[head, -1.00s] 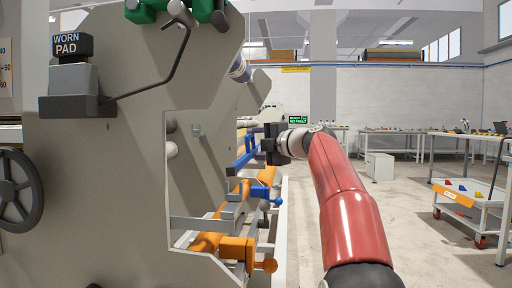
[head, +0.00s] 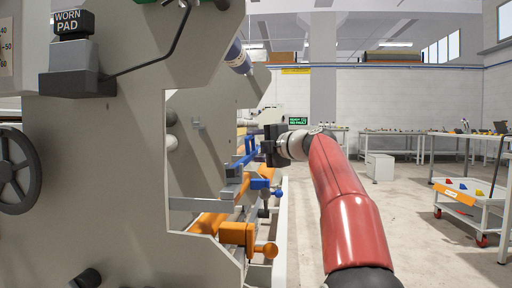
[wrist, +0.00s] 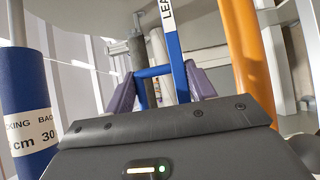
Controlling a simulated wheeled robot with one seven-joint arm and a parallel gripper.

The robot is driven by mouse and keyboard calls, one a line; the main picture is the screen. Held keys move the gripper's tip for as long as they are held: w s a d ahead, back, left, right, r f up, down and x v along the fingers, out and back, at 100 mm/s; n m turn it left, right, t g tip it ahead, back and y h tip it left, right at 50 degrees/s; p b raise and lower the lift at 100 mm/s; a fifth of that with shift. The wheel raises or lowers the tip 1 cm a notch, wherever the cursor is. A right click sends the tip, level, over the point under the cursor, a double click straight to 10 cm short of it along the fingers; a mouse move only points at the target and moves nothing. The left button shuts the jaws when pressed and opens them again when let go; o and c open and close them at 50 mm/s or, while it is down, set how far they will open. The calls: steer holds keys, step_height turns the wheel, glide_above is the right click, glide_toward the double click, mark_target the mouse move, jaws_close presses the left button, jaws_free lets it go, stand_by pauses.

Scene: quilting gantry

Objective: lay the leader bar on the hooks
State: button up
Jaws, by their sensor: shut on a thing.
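My gripper (head: 268,147) is at the right side of the machine, at the end of my red arm. In the wrist view its two purple-grey fingers (wrist: 160,95) are shut on the blue leader bar, at a blue crosspiece between them. The leader bar (wrist: 176,58) carries a white label starting "LEA". In the head view the blue bar (head: 242,157) shows just left of my gripper, beside the machine's opening. It appears held above the orange roller. I cannot clearly make out the hooks; grey and blue fittings (head: 262,184) sit just below the bar.
The large grey side panel (head: 110,190) stands close on the left, with a handwheel (head: 17,170) and a "WORN PAD" block (head: 70,55). An orange clamp (head: 238,234) juts out low. A blue roll (wrist: 24,110) is at left in the wrist view. The floor right of my arm is clear, up to a trolley (head: 470,205).

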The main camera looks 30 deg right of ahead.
steer(key=shift+f, duration=0.2)
steer(key=o, duration=1.2)
steer(key=shift+c, duration=0.2)
steer(key=shift+d, duration=0.1)
steer(key=v, duration=0.7)
steer(key=shift+s, duration=0.35)
steer(key=shift+r, duration=0.2)
